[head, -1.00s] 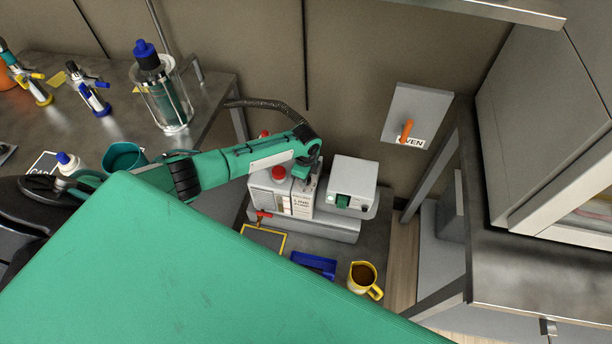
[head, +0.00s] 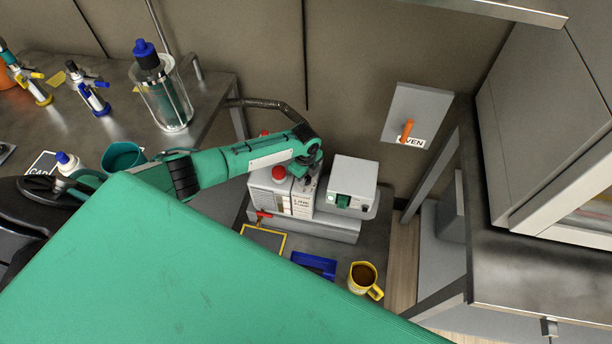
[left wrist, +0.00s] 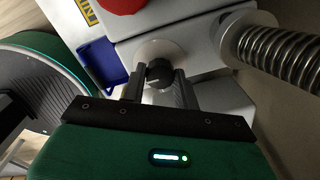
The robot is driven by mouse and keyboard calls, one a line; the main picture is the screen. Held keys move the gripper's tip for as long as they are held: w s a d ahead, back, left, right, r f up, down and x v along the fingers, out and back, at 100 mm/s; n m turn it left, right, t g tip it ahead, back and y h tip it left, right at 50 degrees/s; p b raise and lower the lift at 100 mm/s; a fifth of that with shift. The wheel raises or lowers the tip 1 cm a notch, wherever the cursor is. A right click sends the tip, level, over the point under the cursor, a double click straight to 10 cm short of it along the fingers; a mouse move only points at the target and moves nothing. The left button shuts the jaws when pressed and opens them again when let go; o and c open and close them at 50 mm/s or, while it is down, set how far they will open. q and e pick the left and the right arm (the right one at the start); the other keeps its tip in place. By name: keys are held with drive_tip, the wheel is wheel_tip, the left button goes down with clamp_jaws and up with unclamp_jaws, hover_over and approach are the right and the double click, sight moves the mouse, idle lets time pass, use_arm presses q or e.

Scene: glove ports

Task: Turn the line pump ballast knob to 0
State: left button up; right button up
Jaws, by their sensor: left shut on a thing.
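The line pump (head: 264,192) is a pale grey box with a red button (head: 279,173) on top and a "LINE" label on its front. My left arm reaches over it from the left, and my left gripper (head: 304,182) is at its top right. In the left wrist view, the black ballast knob (left wrist: 159,70) stands on a pale round dial (left wrist: 160,50). My left gripper (left wrist: 159,84) is shut on the knob, a finger on each side. The dial's marks and the knob's setting cannot be read. My right gripper is not in view.
A grey box with a green switch (head: 352,184) stands right of the pump. A ribbed metal hose (left wrist: 275,50) is close beside the gripper. A blue tray (head: 314,265) and a yellow mug (head: 363,279) stand in front. An orange-handled oven panel (head: 418,112) is on the wall.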

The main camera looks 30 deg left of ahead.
sight(306, 179)
use_arm(q)
drive_tip(key=o, duration=1)
drive_tip(key=shift+c, duration=0.2)
drive_tip(key=shift+r, duration=0.15)
drive_tip(key=shift+r, duration=0.35)
wheel_tip(306, 179, up, 13)
drive_tip(key=shift+s+p, duration=0.2)
drive_tip(key=shift+p, duration=0.1)
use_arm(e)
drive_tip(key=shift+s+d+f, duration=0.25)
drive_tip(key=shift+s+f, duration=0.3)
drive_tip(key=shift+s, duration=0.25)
use_arm(q)
drive_tip(key=shift+f, duration=0.15)
